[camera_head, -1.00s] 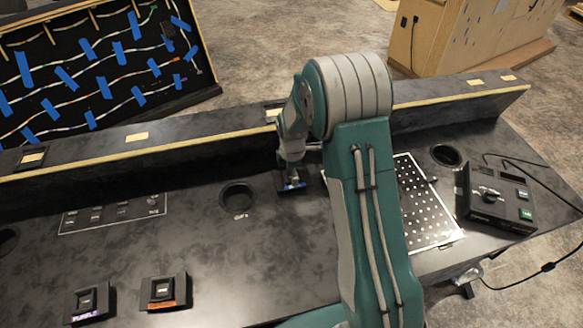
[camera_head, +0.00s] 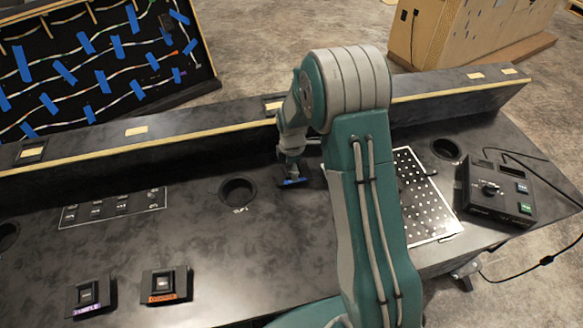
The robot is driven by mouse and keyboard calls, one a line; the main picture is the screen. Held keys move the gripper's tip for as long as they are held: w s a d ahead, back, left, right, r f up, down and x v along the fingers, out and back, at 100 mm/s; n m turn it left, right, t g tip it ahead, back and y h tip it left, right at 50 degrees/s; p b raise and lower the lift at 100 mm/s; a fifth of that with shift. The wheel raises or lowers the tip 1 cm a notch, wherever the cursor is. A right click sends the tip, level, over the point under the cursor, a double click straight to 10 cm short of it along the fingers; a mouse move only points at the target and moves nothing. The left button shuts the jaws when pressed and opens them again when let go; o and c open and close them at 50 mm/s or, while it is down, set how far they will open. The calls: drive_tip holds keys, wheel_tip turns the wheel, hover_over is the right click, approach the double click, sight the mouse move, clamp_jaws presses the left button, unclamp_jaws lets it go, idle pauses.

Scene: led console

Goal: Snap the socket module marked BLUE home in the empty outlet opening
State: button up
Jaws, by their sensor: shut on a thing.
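My gripper (camera_head: 291,174) is low over the console's dark top, left of my arm, shut on a dark module with a blue label (camera_head: 292,181). The word on that label is too small to read. The fingers cover part of the module, and I cannot tell whether it touches the top. A dark-framed outlet (camera_head: 274,105) in the raised ledge behind is partly hidden by my arm. Another dark-framed outlet (camera_head: 31,153) is in the ledge at far left. I cannot tell for certain which one is empty.
A purple-labelled module (camera_head: 88,294) and an orange-labelled module (camera_head: 163,285) sit front left. A round hole (camera_head: 238,191) lies left of my gripper. A perforated plate (camera_head: 428,197) and a control box (camera_head: 497,192) are right of my arm. The raised ledge (camera_head: 200,121) runs along the back.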

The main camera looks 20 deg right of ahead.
drive_tip(key=shift+f, duration=1.15)
idle(1.9)
drive_tip(key=o, duration=1.1)
drive_tip(key=shift+o, duration=0.2)
wheel_tip(320, 180, up, 12)
